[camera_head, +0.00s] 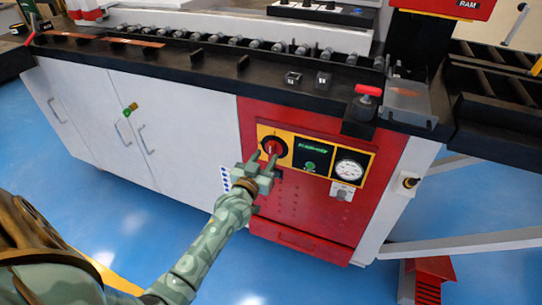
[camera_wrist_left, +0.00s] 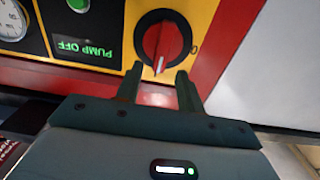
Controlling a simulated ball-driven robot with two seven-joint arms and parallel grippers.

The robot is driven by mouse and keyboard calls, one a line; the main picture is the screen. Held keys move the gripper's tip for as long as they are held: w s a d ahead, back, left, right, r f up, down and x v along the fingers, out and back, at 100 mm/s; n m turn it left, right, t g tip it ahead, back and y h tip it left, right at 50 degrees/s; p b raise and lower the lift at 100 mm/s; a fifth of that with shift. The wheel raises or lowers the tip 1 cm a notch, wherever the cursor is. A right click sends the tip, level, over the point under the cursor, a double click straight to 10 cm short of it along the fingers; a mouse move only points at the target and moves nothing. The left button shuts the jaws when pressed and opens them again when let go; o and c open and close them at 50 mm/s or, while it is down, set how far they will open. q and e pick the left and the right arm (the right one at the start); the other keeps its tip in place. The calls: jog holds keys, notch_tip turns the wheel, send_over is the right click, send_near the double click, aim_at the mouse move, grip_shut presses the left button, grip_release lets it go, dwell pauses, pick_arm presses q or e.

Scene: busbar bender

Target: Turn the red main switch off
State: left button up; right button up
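The red main switch (camera_head: 273,147) is a red rotary knob on a black round plate in a yellow panel. It shows large in the upside-down left wrist view (camera_wrist_left: 164,45). Its white pointer points down there, toward the gripper side, and a "0" mark stands at the plate's right. My left gripper (camera_head: 265,158) is in front of the panel at the knob. In the wrist view its two fingers (camera_wrist_left: 158,82) are spread and empty, with the tips either side of the knob's lower end. I cannot tell whether they touch it. My right gripper is not in view.
Beside the switch are a green-lit "PUMP OFF" display (camera_head: 312,147), a green button (camera_head: 310,166) and a round gauge (camera_head: 348,170). White cabinet doors (camera_head: 150,120) lie left; blue floor is open in front.

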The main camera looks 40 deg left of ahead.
aim_at(270, 150)
pick_arm(q)
jog(key=x, duration=0.2)
jog(key=shift+w+f+b, duration=0.15)
jog(key=shift+w+b, duration=0.2)
jog(key=shift+w+a, duration=0.15)
jog(key=shift+w, duration=0.25)
grip_shut()
